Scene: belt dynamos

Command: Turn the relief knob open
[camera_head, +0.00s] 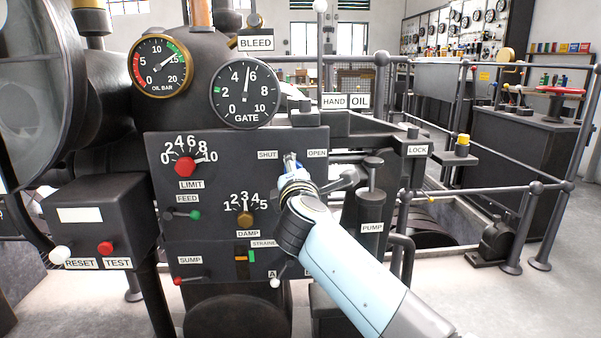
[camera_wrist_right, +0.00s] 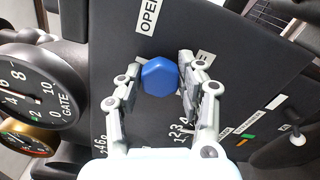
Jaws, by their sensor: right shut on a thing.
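The relief knob (camera_wrist_right: 159,74) is a blue six-sided knob on the dark panel (camera_wrist_right: 110,65), seen in the right wrist view. My right gripper (camera_wrist_right: 161,80) has one grey finger on each side of it and is shut on it. In the head view my right gripper (camera_head: 291,170) reaches the panel (camera_head: 225,150) just below the SHUT label (camera_head: 268,154) and the OPEN label (camera_head: 317,153). There the gripper covers most of the knob, and I cannot read which way it is turned. My left gripper is not in view.
A red LIMIT knob (camera_head: 185,166), a brass DAMP knob (camera_head: 245,218) and a green-tipped FEED lever (camera_head: 194,215) sit left of my right gripper. The PUMP cylinder (camera_head: 371,212) stands to the right. The oil gauge (camera_head: 159,66) and GATE gauge (camera_head: 245,93) are above.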

